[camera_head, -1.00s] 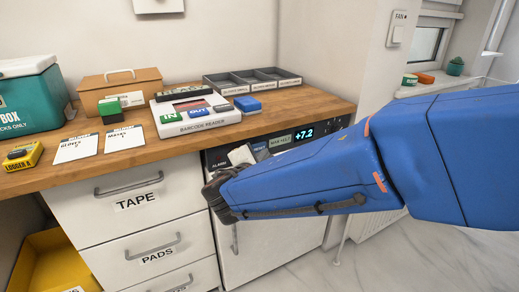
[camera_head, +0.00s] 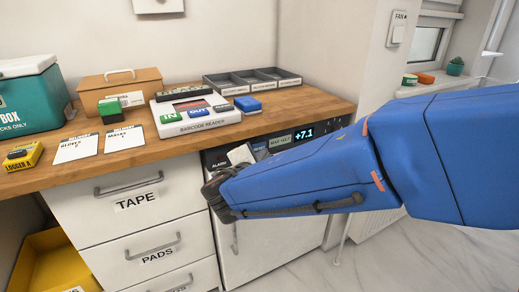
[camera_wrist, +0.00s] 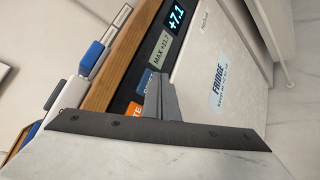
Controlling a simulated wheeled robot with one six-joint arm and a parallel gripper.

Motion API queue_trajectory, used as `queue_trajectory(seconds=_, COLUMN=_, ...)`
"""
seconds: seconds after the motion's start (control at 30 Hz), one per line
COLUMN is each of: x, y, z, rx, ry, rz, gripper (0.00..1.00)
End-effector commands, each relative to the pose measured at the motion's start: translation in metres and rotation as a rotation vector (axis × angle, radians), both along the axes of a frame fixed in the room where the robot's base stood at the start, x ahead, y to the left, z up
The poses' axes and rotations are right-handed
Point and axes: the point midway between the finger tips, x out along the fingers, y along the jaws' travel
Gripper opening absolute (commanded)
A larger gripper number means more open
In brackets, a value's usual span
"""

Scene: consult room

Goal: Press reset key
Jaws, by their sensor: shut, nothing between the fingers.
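The reset key, a dark blue key (camera_head: 260,147), sits on the dark fridge control panel below the worktop edge, left of the MAX display. In the wrist view the blue key (camera_wrist: 145,82) is partly hidden behind my fingers, so its label is only partly readable. My gripper (camera_wrist: 157,80) is shut and empty, with its fingertips in front of the panel beside the blue key. I cannot tell whether they touch it. In the head view my blue arm hides most of the gripper.
An orange key (camera_wrist: 134,109) lies beside the blue one, partly covered. The temperature display (camera_head: 304,134) reads +7.1. The white fridge (camera_wrist: 222,75) is below the panel. The wooden worktop (camera_head: 170,148) above carries a barcode reader (camera_head: 195,120). A drawer unit (camera_head: 132,215) stands left.

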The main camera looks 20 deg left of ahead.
Motion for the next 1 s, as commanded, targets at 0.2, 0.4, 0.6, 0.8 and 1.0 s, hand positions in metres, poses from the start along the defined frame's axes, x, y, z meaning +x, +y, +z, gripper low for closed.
queue_trajectory(seconds=0.2, x=0.0042, y=0.0046, z=-0.0002, rx=-0.001, ry=0.000, rz=0.000, gripper=0.00)
queue_trajectory(seconds=0.4, x=0.0042, y=0.0048, z=-0.0001, rx=-0.001, ry=0.000, rz=0.000, gripper=0.00)
queue_trajectory(seconds=0.6, x=0.0044, y=0.0050, z=0.0000, rx=0.000, ry=0.000, rz=0.000, gripper=0.00)
queue_trajectory(seconds=0.8, x=0.0055, y=0.0063, z=-0.0001, rx=-0.001, ry=0.000, rz=0.000, gripper=0.00)
queue_trajectory(seconds=1.0, x=0.0067, y=0.0078, z=-0.0001, rx=-0.001, ry=0.000, rz=0.000, gripper=0.00)
